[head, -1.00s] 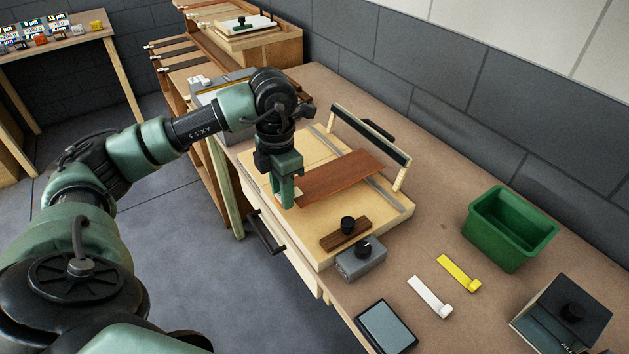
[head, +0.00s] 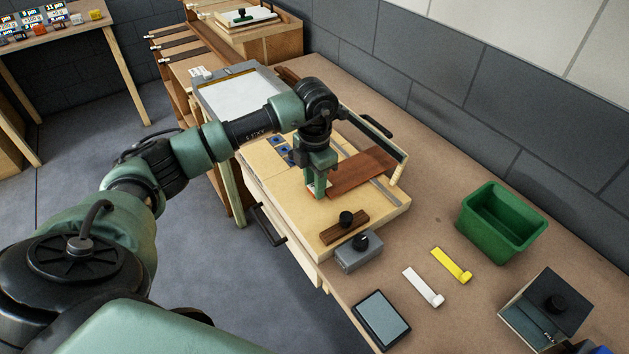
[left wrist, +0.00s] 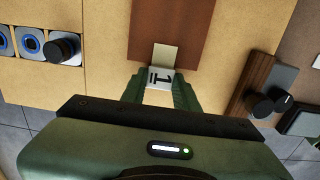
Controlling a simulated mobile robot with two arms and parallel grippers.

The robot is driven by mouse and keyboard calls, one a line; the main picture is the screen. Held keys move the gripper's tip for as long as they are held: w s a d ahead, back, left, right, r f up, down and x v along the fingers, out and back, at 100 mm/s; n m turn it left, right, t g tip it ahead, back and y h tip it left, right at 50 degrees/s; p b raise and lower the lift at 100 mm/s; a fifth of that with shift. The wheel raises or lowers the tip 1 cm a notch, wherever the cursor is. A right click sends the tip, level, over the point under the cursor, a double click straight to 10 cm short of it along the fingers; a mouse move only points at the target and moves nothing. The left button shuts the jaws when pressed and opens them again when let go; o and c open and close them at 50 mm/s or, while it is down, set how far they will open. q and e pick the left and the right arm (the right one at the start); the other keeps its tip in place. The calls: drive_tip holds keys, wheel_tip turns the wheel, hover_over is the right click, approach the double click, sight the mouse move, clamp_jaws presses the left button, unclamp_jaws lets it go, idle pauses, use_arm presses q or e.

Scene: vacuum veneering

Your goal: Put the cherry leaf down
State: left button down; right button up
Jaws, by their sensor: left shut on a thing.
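The cherry leaf is a thin reddish-brown sheet (head: 362,172) over the pale wooden board (head: 297,212). It also shows in the left wrist view (left wrist: 172,22), with a pale tab (left wrist: 164,56) at its near end. My left gripper (head: 317,190) is shut on this end of the leaf. My right gripper is out of view.
A hinged bar frame (head: 371,125) stands behind the leaf. A dark wooden block with a knob (head: 345,230) and a grey knob box (head: 358,254) sit at the front. Blue-ringed controls (head: 281,146) lie left. A green bin (head: 502,226) stands right.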

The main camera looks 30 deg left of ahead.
use_arm(q)
drive_tip(key=shift+f, duration=0.15)
drive_tip(key=c, duration=1.1)
unclamp_jaws()
drive_tip(key=shift+o, duration=0.2)
drive_tip(key=shift+r, duration=0.2)
drive_tip(key=shift+r, duration=0.2)
wheel_tip(320, 180, up, 12)
drive_tip(key=b, duration=0.3)
drive_tip(key=shift+f, duration=0.15)
